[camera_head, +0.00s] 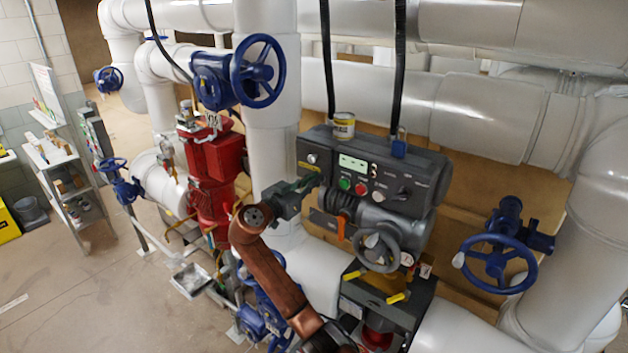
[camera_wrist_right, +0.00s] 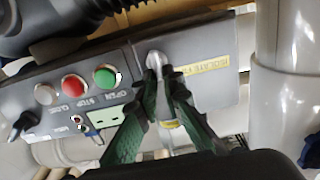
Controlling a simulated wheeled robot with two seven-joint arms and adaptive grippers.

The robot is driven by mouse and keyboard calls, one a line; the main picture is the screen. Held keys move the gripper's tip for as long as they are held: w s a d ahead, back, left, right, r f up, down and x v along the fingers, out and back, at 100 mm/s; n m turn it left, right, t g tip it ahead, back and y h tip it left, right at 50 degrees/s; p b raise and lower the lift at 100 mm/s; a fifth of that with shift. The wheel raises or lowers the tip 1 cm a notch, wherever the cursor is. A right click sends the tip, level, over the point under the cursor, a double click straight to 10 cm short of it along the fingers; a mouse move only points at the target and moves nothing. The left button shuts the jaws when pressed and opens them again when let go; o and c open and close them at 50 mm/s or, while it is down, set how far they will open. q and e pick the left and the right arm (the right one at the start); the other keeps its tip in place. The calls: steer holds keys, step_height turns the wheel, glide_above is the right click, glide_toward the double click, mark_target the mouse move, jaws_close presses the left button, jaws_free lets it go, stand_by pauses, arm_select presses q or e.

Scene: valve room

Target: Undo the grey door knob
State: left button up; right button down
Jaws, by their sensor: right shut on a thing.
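The grey door knob (camera_wrist_right: 155,59) shows in the right wrist view on the dark grey front of a control box (camera_head: 425,163). It stands beside a yellow label (camera_wrist_right: 205,67). My right gripper (camera_head: 316,181) reaches the left part of this front from the left. In the wrist view its dark green fingers (camera_wrist_right: 158,78) are closed about the knob, one on each side, with part of the knob showing past the tips. In the head view the fingers hide the knob. My left gripper is in neither view.
Green (camera_head: 345,183) and red (camera_head: 361,188) buttons sit close right of my gripper. A grey handwheel (camera_head: 376,248) sticks out below.

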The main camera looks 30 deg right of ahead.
steer(key=shift+n, duration=0.4)
steer(key=shift+w+a+f+n+p, duration=0.2)
steer(key=shift+n+p, duration=0.55)
steer(key=shift+n, duration=1.85)
steer(key=shift+w+f+n+p, duration=0.25)
steer(key=shift+n+p, duration=0.45)
steer(key=shift+n, duration=1.9)
steer(key=shift+w+a+f+n+p, duration=0.1)
steer(key=shift+w+n+p, duration=0.45)
steer(key=shift+n, duration=2.05)
steer(key=shift+s, duration=0.25)
steer(key=c, duration=2.1)
jaws_free()
steer(key=shift+f, duration=0.1)
steer(key=v, duration=1.2)
